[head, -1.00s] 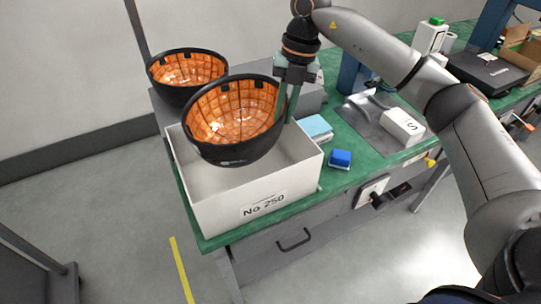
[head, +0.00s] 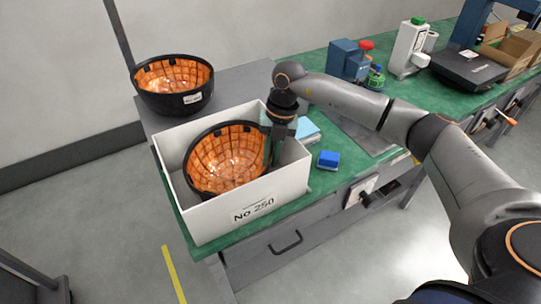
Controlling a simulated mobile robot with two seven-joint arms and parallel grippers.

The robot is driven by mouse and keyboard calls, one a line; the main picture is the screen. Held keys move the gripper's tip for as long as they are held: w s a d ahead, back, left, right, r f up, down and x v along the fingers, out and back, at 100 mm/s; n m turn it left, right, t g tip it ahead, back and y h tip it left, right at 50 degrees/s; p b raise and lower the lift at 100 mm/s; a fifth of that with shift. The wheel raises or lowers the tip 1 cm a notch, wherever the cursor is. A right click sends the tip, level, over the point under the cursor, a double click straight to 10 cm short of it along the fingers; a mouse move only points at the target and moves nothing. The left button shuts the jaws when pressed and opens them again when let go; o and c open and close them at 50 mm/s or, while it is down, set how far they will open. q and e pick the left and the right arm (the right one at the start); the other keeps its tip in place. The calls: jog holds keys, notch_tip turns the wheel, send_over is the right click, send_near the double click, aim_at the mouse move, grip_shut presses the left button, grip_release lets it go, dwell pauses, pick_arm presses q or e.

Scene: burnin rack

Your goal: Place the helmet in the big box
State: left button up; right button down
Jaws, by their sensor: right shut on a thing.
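A black helmet with an orange lining (head: 228,160) is inside the big white box (head: 215,218) marked "No 250", its open side facing up and tilted toward me. My right gripper (head: 270,152) reaches down into the box and is shut on the helmet's right rim. The helmet's underside is hidden by the box's front wall, so I cannot tell whether it touches the bottom. A second black helmet with orange lining (head: 172,84) sits on a grey surface behind the box. My left gripper is not in view.
The box stands on a green-topped bench (head: 335,180). A blue block (head: 328,159) and a light blue item (head: 306,131) lie right of the box. A blue device (head: 348,59), a white bottle (head: 409,47) and a black scale (head: 468,68) stand farther right.

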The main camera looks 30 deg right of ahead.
jog(key=c, duration=0.9)
grip_release()
jog(key=v, duration=1.2)
jog(key=shift+s, duration=0.15)
